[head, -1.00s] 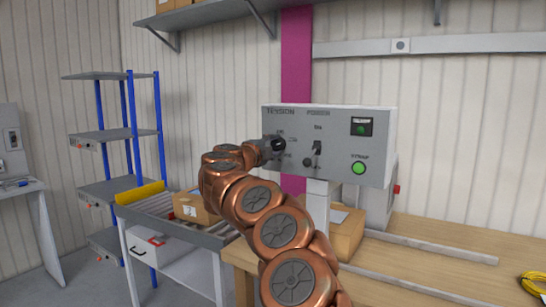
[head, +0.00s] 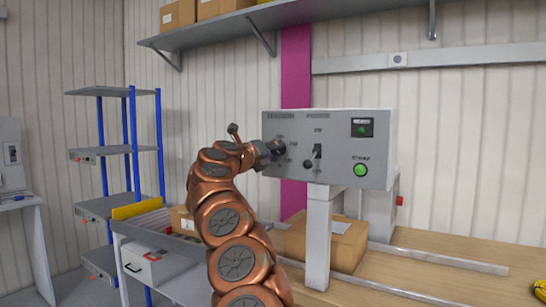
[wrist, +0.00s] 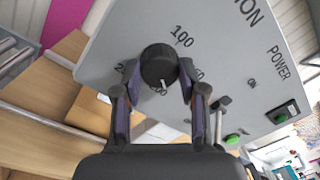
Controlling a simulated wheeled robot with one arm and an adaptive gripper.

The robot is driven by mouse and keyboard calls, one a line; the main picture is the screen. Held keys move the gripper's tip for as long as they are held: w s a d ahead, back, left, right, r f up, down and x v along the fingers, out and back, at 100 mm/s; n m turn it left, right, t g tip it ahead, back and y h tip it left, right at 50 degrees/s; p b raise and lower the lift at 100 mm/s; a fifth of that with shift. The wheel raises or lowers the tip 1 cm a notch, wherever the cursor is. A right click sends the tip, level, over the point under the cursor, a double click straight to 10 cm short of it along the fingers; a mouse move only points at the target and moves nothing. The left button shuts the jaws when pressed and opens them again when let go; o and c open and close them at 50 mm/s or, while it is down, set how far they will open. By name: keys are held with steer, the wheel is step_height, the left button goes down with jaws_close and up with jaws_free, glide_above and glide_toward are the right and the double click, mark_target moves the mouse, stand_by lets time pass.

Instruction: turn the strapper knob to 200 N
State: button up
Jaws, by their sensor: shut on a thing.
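The strapper panel (head: 345,150) is a grey box with TENSION and POWER labels. Its tension knob (wrist: 157,64) is black and round with a white pointer line. In the wrist view the line points down, at a partly hidden label ending in "00" that looks like 200. The 100 label (wrist: 182,37) is above right of the knob; other labels are partly covered by the fingers. My gripper (wrist: 158,82) has one finger on each side of the knob and is shut on it. In the head view my gripper (head: 271,150) reaches the knob from the left and largely hides it.
A power switch (head: 317,151) and a green strap button (head: 361,170) sit right of the knob. A cardboard box (head: 340,243) stands below the panel on the wooden bench (head: 445,248). A shelf (head: 215,32) hangs above.

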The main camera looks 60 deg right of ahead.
steer(key=shift+f+m+b, duration=0.1)
steer(key=shift+m+b, duration=0.2)
steer(key=shift+m, duration=1.3)
steer(key=o, duration=1.1)
steer(key=shift+o, duration=0.2)
steer(key=shift+a, duration=0.15)
steer(key=shift+a+f, duration=0.15)
steer(key=shift+a, duration=0.3)
steer(key=a, duration=1)
steer(key=shift+a, duration=0.35)
